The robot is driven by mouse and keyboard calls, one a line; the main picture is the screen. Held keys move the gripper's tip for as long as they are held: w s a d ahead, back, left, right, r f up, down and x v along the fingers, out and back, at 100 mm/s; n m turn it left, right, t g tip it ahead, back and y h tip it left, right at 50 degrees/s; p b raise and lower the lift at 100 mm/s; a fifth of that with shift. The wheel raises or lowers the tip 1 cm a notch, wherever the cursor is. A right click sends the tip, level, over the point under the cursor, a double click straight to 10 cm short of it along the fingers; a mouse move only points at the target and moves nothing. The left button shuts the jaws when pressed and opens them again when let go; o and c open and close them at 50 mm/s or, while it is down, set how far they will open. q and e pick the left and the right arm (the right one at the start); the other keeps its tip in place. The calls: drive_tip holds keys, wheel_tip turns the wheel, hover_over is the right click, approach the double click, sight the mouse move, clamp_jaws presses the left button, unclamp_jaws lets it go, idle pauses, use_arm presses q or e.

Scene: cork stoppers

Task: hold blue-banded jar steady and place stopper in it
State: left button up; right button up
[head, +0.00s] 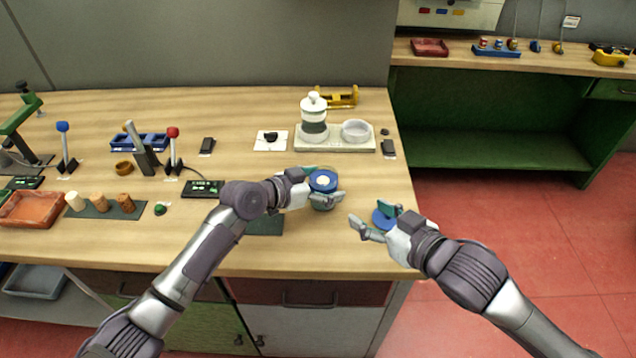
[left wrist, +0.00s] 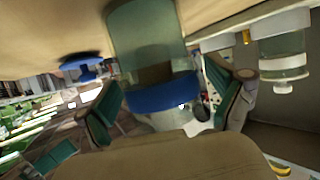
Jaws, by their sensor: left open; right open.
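The blue-banded jar (head: 323,203) stands upright near the table's right front. Its blue band (left wrist: 165,95) and greenish clear body (left wrist: 145,35) fill the middle of the left wrist view. Something pale shows inside the blue ring at its top; I cannot tell what it is. My left gripper (head: 322,184) is open, with its fingers on either side of the jar. Three stoppers, cream (head: 75,200), tan (head: 99,202) and brown (head: 126,203), stand on a dark mat at the left. My right gripper (head: 372,214) is open beside a round blue piece (head: 383,219).
A white tray (head: 350,147) with a banded jar and a white dish stands behind my left gripper. A dark green mat (head: 264,223) lies in front of my left arm. An orange tray (head: 30,209) sits at far left. The table's right edge is near my right gripper.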

use_arm(q)
drive_tip(key=v, duration=1.2)
drive_tip(key=shift+f, duration=0.15)
